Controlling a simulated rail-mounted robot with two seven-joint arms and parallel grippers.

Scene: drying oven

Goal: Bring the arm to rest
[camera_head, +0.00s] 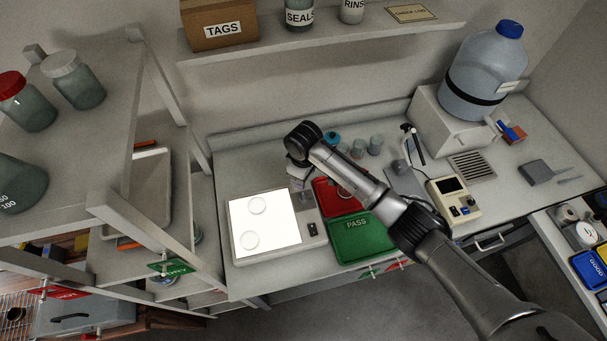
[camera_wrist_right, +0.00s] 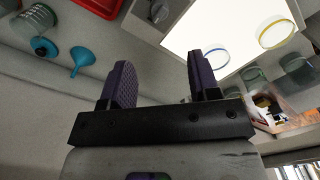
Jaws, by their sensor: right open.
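My right arm (camera_head: 430,245) reaches in from the lower right of the head view, its wrist (camera_head: 303,142) above the back of the bench, just behind the lit white panel (camera_head: 280,232). My right gripper (camera_wrist_right: 162,82) shows in the right wrist view with its two dark fingers spread apart and nothing between them. In the head view the wrist mostly hides it. Two clear round dishes lie on the lit panel, a rear one (camera_head: 257,205) and a front one (camera_head: 250,240). My left gripper is in neither view.
A red tray (camera_head: 325,193) and a green PASS tray (camera_head: 362,236) sit right of the panel, under my arm. Several small jars (camera_head: 375,145) stand behind. A shelf rack (camera_head: 100,110) with bottles is at left, an overhead shelf (camera_head: 335,38) behind, a large water bottle (camera_head: 483,75) at right.

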